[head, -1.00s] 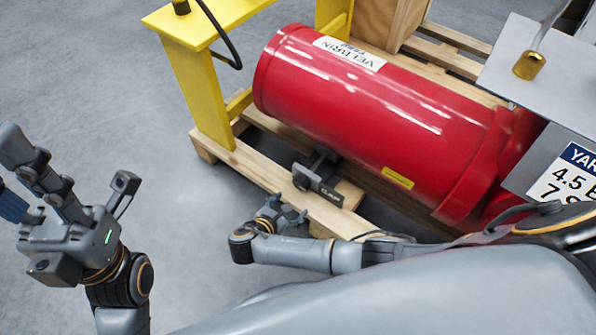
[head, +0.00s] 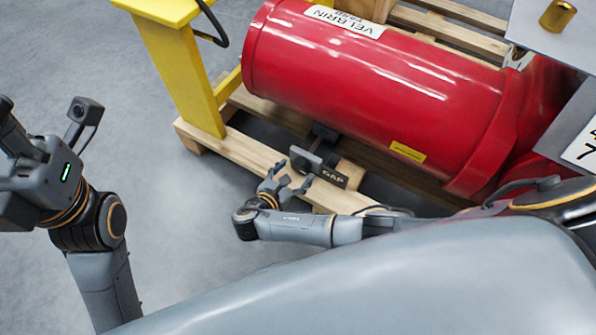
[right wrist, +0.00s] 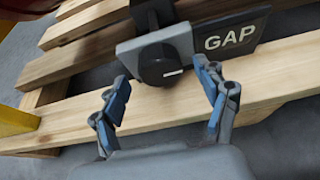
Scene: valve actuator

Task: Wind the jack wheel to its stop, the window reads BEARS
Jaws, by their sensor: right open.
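The jack wheel is a round black knob (right wrist: 158,65) with a white mark, on a grey block under the red cylinder; it also shows in the head view (head: 304,161). The window beside it is a dark plate (right wrist: 232,37) that reads GAP, also seen in the head view (head: 335,177). My right gripper (right wrist: 160,92) is open and empty, its blue-padded fingers spread just short of the knob, one toward each side. It also shows in the head view (head: 287,184). My left gripper is cut off at the left edge of the head view, its fingers mostly hidden.
The red cylinder (head: 380,90) lies on a wooden pallet (head: 240,155); the pallet's front board runs just below the knob. A yellow frame leg (head: 180,80) stands at its left end. A grey panel with a brass piece (head: 557,15) is at right. The floor at left is clear.

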